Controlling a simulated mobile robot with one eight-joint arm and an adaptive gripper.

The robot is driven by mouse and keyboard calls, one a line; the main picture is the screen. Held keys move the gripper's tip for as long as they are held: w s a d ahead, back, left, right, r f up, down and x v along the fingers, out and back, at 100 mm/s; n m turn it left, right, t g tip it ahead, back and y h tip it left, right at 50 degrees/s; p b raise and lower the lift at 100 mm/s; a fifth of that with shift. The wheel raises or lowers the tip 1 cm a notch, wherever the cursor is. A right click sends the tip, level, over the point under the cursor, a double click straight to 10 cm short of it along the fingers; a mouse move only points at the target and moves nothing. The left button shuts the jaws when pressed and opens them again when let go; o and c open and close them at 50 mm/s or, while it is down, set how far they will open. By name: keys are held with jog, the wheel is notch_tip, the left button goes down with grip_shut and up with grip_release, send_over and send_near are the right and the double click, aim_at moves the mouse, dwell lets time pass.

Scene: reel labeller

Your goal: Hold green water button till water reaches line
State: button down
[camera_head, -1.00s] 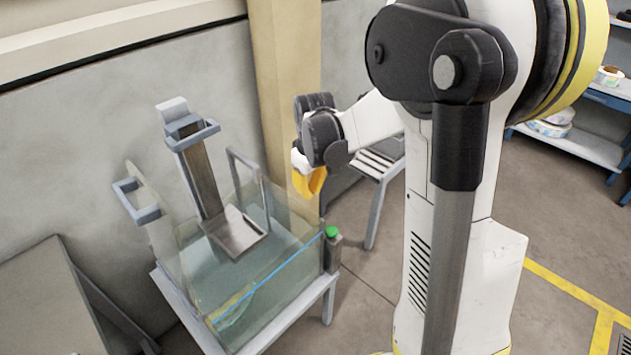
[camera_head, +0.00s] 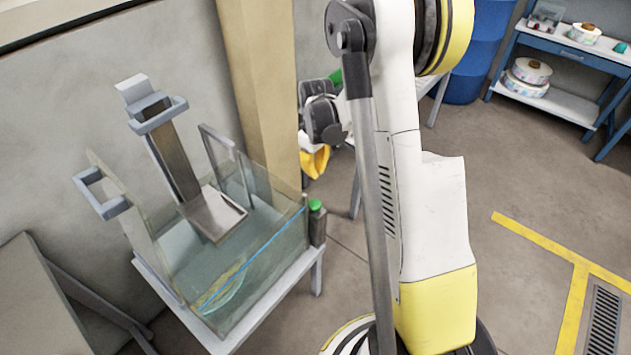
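The green button (camera_head: 316,205) tops a dark grey box (camera_head: 317,230) at the right corner of a glass tank (camera_head: 262,287). A blue line (camera_head: 262,248) runs slantwise in the picture across the tank's near side. Greenish, clear water seems to stand in the tank; its exact level against the line is hard to tell. My gripper (camera_head: 315,165), with yellow fingers, hangs above the button in the picture and apart from it. The fingers overlap in this view, so their opening is hidden.
A metal ramp (camera_head: 172,155) with a grey handle rises from the tank, which stands on a light grey stand (camera_head: 318,275). A beige pillar (camera_head: 254,80) is behind. Shelves with reels (camera_head: 527,77) and a blue barrel (camera_head: 478,50) stand at back right. Floor at right is clear.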

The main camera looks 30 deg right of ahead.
aim_at(315, 202)
notch_tip(315, 202, down, 12)
jog(key=b, duration=0.5)
jog(key=shift+f, duration=0.25)
jog(key=shift+f+b, duration=0.85)
jog(key=shift+f, duration=0.25)
jog(key=shift+a, duration=0.1)
dwell(5.5)
